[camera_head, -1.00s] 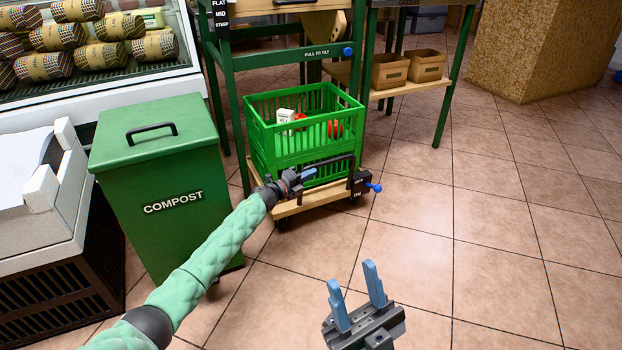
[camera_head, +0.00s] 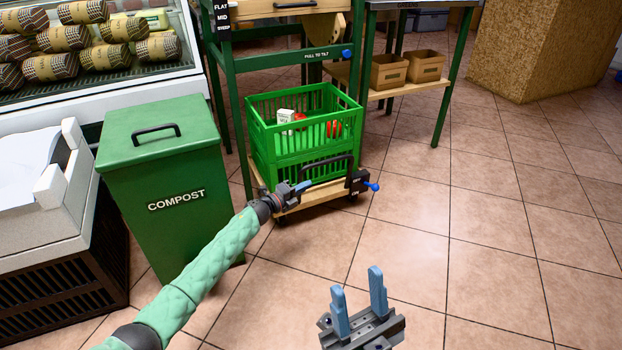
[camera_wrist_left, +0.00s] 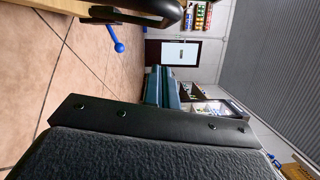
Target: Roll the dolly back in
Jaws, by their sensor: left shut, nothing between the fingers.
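The dolly's wooden deck (camera_head: 322,192) stands on the floor at the green bench's front legs, partly under it. It carries green crates (camera_head: 300,150) holding a white carton and red items. A black bar handle (camera_head: 330,162) rises at its front, with a black block and blue-knobbed lever (camera_head: 370,186) at the right. My left gripper (camera_head: 304,186) is shut and empty, just in front of the handle's left end; contact cannot be told. The left wrist view shows the blue lever (camera_wrist_left: 116,42) and black handle part (camera_wrist_left: 168,10). My right gripper (camera_head: 359,292) is open and empty above the floor.
A green compost bin (camera_head: 165,170) stands left of the dolly, close to my left arm. The green bench frame (camera_head: 285,62) is over and behind the crates. Cardboard boxes (camera_head: 389,72) sit on a low shelf behind. The tiled floor (camera_head: 480,220) to the right is clear.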

